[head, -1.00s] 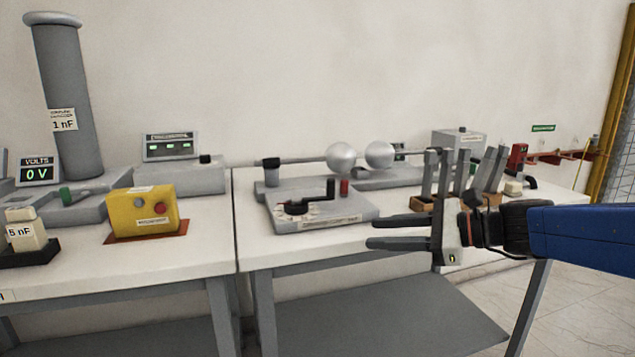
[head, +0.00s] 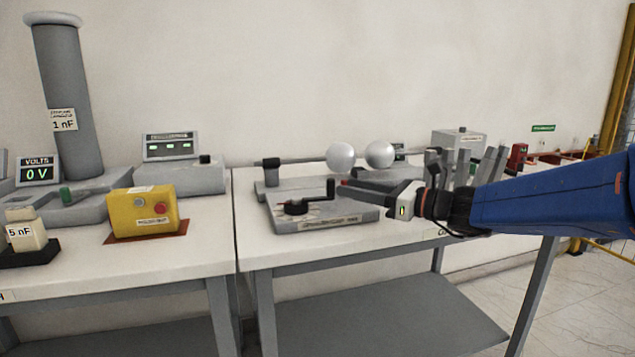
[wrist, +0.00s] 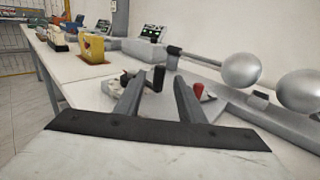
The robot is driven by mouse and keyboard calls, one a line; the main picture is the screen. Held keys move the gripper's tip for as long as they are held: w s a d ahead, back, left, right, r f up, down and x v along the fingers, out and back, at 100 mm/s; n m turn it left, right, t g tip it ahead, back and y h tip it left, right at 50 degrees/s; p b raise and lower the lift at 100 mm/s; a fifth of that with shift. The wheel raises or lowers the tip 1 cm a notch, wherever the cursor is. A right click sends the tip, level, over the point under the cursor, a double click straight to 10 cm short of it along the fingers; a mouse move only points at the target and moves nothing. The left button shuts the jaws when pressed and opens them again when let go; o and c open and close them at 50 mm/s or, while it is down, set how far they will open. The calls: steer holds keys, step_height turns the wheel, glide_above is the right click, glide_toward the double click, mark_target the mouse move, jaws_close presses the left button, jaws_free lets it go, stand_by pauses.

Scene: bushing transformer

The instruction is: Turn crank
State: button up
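The black crank (head: 298,207) sits on a grey base plate (head: 352,219) on the right-hand table. Its upright black handle (head: 331,188) also shows in the wrist view (wrist: 158,79). My gripper (head: 343,186) is level and points left, with its fingertips just right of the handle in the head view. In the wrist view my gripper (wrist: 160,77) is open, and the handle appears between the fingertips, a little beyond them. No contact is visible. A short red knob (wrist: 198,90) stands beside the right finger in the wrist view; in the head view my fingers largely hide it.
Two metal spheres (head: 341,156) on rods stand behind the crank plate. A yellow box (head: 143,213) with a red button is on the left table (head: 175,258). Grey upright holders (head: 462,165) stand behind my wrist. The table front left of the crank is clear.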

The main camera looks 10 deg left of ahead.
steer(key=x, duration=1)
steer(key=shift+w+a, duration=0.15)
steer(key=shift+a, duration=0.05)
steer(key=shift+c, duration=0.4)
jaws_close()
